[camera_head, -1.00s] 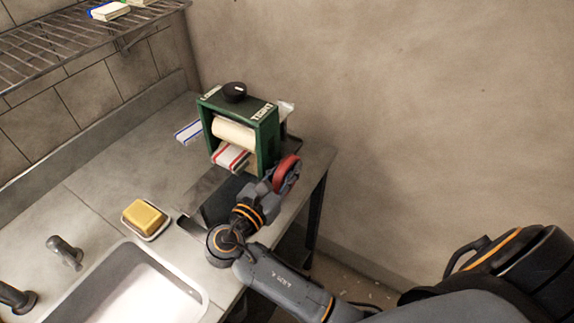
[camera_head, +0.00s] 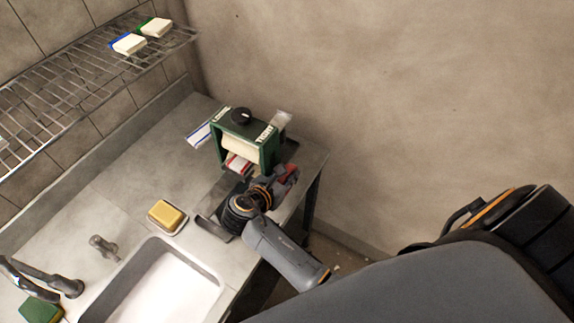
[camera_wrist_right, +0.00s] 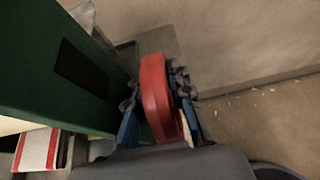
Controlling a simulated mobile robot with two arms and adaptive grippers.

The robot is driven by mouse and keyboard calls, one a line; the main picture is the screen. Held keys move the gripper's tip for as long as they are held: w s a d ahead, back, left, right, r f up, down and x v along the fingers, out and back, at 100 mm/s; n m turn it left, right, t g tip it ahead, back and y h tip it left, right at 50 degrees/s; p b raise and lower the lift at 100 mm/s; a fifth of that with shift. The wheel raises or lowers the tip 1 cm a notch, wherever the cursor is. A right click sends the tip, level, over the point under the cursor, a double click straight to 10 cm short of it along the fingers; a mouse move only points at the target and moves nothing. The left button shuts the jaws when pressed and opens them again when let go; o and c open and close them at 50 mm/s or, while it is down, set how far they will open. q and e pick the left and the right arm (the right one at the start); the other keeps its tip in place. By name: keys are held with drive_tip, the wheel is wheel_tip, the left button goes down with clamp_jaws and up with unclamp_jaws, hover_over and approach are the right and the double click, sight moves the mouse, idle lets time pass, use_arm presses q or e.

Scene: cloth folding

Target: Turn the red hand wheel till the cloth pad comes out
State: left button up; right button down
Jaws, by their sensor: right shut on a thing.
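The green wringer (camera_head: 268,155) stands on the steel counter, with cream rollers (camera_head: 240,145) and a black knob (camera_head: 241,116) on top. A cloth pad with red stripes (camera_head: 238,164) shows below the rollers at the front; it also shows in the right wrist view (camera_wrist_right: 38,148). The red hand wheel (camera_wrist_right: 158,95) is on the wringer's right side and is mostly hidden by my gripper in the head view. My right gripper (camera_wrist_right: 160,105) is shut on the rim of the red wheel, one finger on each side. My left gripper is not in view.
A blue-striped pad (camera_head: 199,134) lies left of the wringer. A yellow sponge on a dish (camera_head: 166,215), a sink (camera_head: 160,285) and a tap (camera_head: 45,283) are at the left. A wire shelf (camera_head: 75,100) holds pads above. The wall is behind.

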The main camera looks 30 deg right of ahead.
idle(0.3)
drive_tip(key=c, duration=1.5)
unclamp_jaws()
drive_tip(key=shift+d, duration=0.15)
wheel_tip(320, 180, up, 10)
drive_tip(key=shift+f, duration=0.1)
